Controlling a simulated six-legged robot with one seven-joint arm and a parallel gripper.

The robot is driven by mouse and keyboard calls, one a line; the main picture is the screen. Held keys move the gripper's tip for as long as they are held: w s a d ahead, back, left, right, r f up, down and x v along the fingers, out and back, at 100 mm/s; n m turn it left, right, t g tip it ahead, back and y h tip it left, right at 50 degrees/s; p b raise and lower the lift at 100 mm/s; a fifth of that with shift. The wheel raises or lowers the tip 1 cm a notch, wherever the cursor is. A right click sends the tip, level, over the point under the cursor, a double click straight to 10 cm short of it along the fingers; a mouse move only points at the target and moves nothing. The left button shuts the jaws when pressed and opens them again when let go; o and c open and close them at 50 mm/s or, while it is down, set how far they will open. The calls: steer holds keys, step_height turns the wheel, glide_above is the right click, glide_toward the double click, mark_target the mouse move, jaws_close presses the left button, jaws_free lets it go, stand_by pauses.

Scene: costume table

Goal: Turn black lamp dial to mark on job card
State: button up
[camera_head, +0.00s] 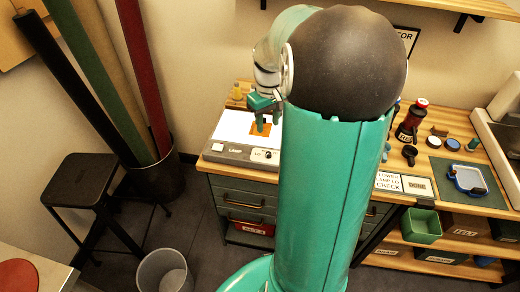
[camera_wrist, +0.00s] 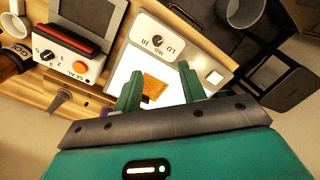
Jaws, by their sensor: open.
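The lamp (camera_head: 225,152) is a flat lit white panel on the table, with a grey front strip marked LAMP. Its small black dial (camera_head: 268,155) sits on a white plate marked LO and HI at the strip's right end. In the wrist view the dial (camera_wrist: 158,41) shows beyond my fingertips; I cannot read its pointer. My gripper (camera_head: 267,119) is open and empty above the lit panel, apart from the dial; its green fingers (camera_wrist: 160,69) frame an orange patch (camera_wrist: 154,88) on the panel. A card (camera_head: 388,181) reading LOWER LAMP and CHECK lies right of my arm; its mark is too small to read.
A sealer (camera_wrist: 72,58) with its own black dial and orange button stands on the table. My arm hides the table's middle.

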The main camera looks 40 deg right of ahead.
mark_target(268, 153)
steer(key=f, duration=1.3)
steer(key=shift+s+d, duration=0.15)
steer(key=shift+d, duration=0.1)
steer(key=shift+r, duration=0.1)
steer(key=shift+c, duration=0.4)
jaws_close()
steer(key=shift+m, duration=0.3)
steer(key=m, duration=1.1)
steer(key=shift+m, duration=0.3)
